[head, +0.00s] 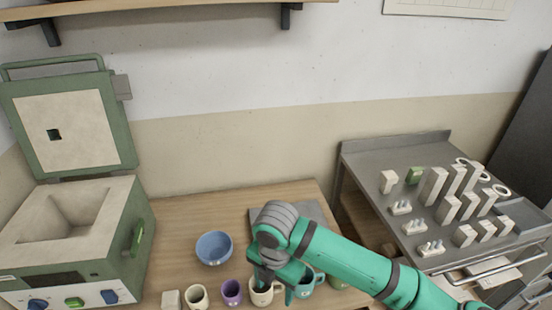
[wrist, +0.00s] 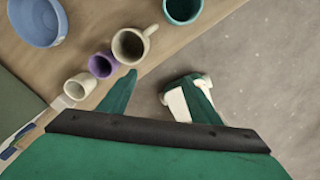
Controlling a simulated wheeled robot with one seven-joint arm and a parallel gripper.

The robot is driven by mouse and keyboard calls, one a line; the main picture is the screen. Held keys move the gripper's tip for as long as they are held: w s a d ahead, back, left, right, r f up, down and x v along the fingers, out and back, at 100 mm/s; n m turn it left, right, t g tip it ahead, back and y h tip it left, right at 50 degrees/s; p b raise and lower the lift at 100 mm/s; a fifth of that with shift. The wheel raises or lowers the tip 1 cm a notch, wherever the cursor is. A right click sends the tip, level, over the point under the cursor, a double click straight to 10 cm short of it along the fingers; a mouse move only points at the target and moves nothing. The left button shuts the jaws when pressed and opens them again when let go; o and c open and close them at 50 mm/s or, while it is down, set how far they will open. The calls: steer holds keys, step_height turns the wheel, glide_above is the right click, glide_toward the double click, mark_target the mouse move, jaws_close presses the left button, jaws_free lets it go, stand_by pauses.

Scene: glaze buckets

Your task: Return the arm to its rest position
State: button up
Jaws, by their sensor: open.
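My gripper (head: 276,286) is at the end of my teal arm, low over the front of the wooden table in the head view. In the wrist view its two fingers (wrist: 160,90) are spread apart with nothing between them. A cream mug (head: 262,298) is close by the gripper in the head view and partly covered by it. The wrist view shows this mug (wrist: 128,46) beyond the left fingertip, apart from it. A purple cup (head: 231,291) and a smaller cream cup (head: 196,297) stand to its left. A teal mug (head: 305,287) stands to its right.
A blue bowl (head: 214,247) stands behind the cups. A green kiln (head: 75,240) with its lid raised is at the left. A grey metal cart (head: 380,160) at the right bears several pale blocks and rings. A wooden shelf (head: 150,8) hangs above. The table's back middle is fairly clear.

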steer(key=w+a+r+m+t+y, duration=0.25)
steer(key=a+r+y, duration=0.2)
steer(key=a, duration=0.55)
steer(key=w+a+r+m+t+y, duration=0.25)
steer(key=a+r+m+y, duration=0.2)
steer(key=a, duration=0.45)
steer(key=w+a+r+m+t+y, duration=0.1)
steer(key=a+r+m+t+y, duration=0.3)
steer(key=a, duration=0.6)
steer(key=s+d+f+m+t+h, duration=0.4)
steer(key=s+d+f+m+h, duration=0.1)
steer(key=d+f+m, duration=0.35)
steer(key=s+d+f+m+t+h, duration=0.45)
steer(key=d+f+m, duration=0.25)
steer(key=m, duration=0.3)
steer(key=s+d+f+h, duration=0.1)
steer(key=s+d, duration=0.3)
steer(key=s, duration=0.3)
steer(key=s+d+f+g+h, duration=0.1)
steer(key=s+d+f, duration=0.1)
steer(key=s+d, duration=0.3)
steer(key=s+d+f+g+h, duration=0.1)
steer(key=s+d, duration=0.3)
steer(key=s, duration=0.7)
steer(key=shift+d+f+h, duration=0.35)
steer(key=shift+d+f, duration=0.05)
steer(key=shift+f, duration=0.15)
